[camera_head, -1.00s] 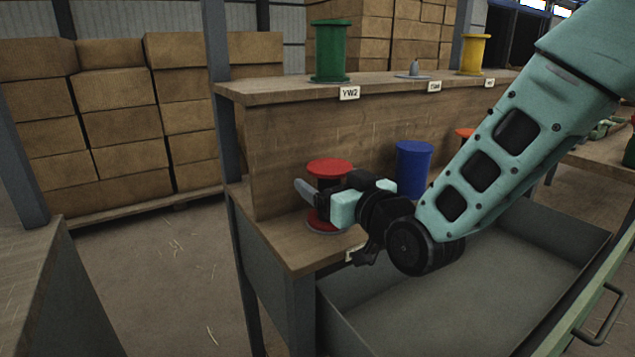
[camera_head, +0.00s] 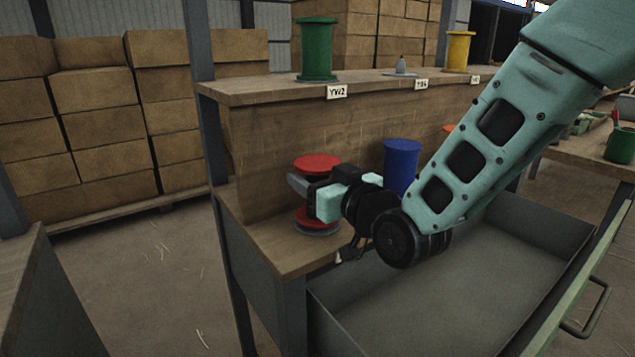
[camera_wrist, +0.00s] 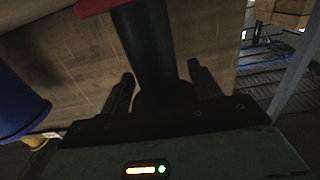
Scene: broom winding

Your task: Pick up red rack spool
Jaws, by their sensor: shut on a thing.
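The red rack spool (camera_head: 317,163) stands upright at the left end of the lower shelf, with red top and bottom flanges and a dark core. Its core (camera_wrist: 148,45) also shows in the wrist view, between the two fingers. My gripper (camera_head: 303,184) reaches in from the right at the spool's middle and is shut on the core between the flanges. A grey disc (camera_head: 318,232) lies under the bottom flange; whether there is a gap between them cannot be told. The gripper hides part of the core in the head view.
A blue spool (camera_head: 402,165) stands close to the right, behind my wrist. An open drawer (camera_head: 450,300) lies below my arm.

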